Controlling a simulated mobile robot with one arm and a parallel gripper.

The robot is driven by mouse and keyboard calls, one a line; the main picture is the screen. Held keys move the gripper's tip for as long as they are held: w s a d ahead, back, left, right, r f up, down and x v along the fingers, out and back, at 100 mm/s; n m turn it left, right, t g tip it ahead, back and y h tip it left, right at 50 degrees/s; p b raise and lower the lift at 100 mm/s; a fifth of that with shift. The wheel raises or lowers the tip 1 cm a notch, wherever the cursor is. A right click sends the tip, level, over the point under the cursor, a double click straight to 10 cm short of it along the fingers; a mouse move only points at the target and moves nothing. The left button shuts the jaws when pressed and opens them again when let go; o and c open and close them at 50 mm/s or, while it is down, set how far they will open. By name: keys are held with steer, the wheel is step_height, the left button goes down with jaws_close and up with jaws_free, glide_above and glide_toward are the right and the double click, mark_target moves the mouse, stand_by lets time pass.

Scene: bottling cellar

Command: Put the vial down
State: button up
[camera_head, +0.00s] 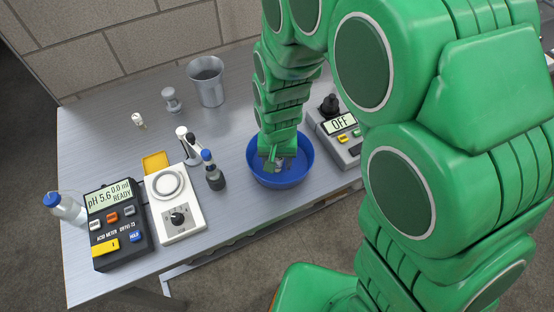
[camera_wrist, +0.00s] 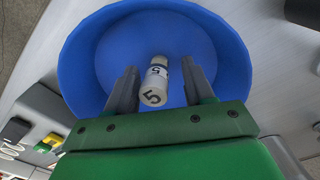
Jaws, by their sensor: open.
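A small vial (camera_wrist: 156,82) with a pale label marked 5 is inside the blue bowl (camera_wrist: 82,62), seen in the wrist view. It lies or leans between the two fingers of my gripper (camera_wrist: 160,72), which is open with a gap visible beside the vial. In the head view my gripper (camera_head: 277,164) reaches down into the blue bowl (camera_head: 296,181); the vial is not clearly seen there, hidden by the gripper.
A device reading OFF (camera_head: 352,150) stands just right of the bowl. To the left are a dark blue-capped bottle (camera_head: 214,178), a white stirrer plate (camera_head: 178,213), an acid meter (camera_head: 118,235) and a blue-capped bottle (camera_head: 68,210). A metal beaker (camera_head: 208,85) stands behind.

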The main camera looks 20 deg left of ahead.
step_height(320, 180, up, 12)
steer(key=shift+r, duration=0.15)
stand_by(0.7)
steer(key=s+d+r+m, duration=0.1)
steer(key=s+d+r, duration=0.2)
steer(key=d, duration=0.5)
steer(key=s+d+r+m+g, duration=0.1)
steer(key=s+d+r, duration=0.2)
steer(key=d, duration=0.6)
steer(key=s+d+r+m, duration=0.1)
steer(key=s+d+r, duration=0.2)
steer(key=d, duration=0.5)
steer(key=s+d+r, duration=0.1)
steer(key=s+d, duration=0.4)
steer(key=s, duration=0.3)
steer(key=shift+r+m+g, duration=0.25)
steer(key=shift+m+g, duration=0.05)
steer(key=shift+g, duration=0.1)
steer(key=shift+o, duration=0.5)
